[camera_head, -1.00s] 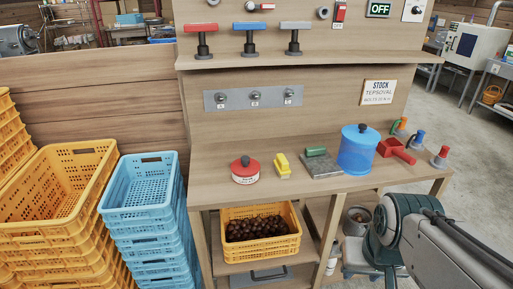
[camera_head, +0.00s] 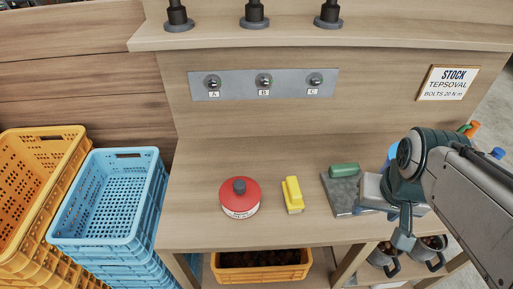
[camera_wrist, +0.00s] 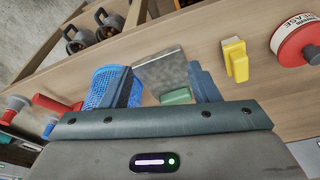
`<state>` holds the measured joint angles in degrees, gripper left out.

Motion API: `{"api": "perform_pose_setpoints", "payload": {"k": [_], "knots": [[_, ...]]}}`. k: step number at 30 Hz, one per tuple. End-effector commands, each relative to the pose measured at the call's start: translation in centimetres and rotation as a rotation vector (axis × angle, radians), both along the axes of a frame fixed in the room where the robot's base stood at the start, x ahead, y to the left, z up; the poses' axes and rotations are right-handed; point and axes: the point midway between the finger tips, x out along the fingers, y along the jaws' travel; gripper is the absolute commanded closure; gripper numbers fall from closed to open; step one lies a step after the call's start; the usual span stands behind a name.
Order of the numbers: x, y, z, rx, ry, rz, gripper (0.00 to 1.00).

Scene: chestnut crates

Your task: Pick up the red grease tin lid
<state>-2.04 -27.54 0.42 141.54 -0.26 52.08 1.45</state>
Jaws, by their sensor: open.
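The grease tin (camera_head: 240,208) stands upright on the wooden workbench, left of the yellow block. Its red lid (camera_head: 240,190) has a dark knob on top and sits on the white-labelled tin. In the wrist view the red lid (camera_wrist: 296,44) is at the upper right, with the word GREASE on the tin's side. My gripper (camera_head: 402,228) is at the right of the bench, well to the right of the tin. In the wrist view my gripper (camera_wrist: 165,90) is open, its fingers apart and nothing held between them.
A yellow block (camera_head: 293,195) stands just right of the tin. A grey plate (camera_head: 342,190) with a green block (camera_head: 344,170) lies further right. A blue canister (camera_wrist: 100,88) is near my left finger. A shelf (camera_head: 330,36) overhangs the bench back. The bench's left part is clear.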

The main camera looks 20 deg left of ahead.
Motion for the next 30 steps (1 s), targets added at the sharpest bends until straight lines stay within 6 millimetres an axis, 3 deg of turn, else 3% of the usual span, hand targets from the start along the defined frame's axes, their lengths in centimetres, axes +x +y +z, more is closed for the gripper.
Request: {"api": "perform_pose_setpoints", "payload": {"k": [5,9,15,18,21,24,30], "knots": [[3.8,5.4,2.3,-0.015,0.057,0.141,0.45],[6.6,12.5,3.8,-0.033,0.115,0.287,0.45],[7.5,22.7,4.5,-0.056,0.188,0.464,0.45],[7.1,26.4,4.5,-0.065,0.212,0.521,0.45],[6.6,28.7,4.4,-0.07,0.227,0.559,0.45],[6.4,29.8,4.1,-0.073,0.235,0.575,0.45],[6.2,30.0,0.9,-0.076,0.24,0.577,0.45]]}}
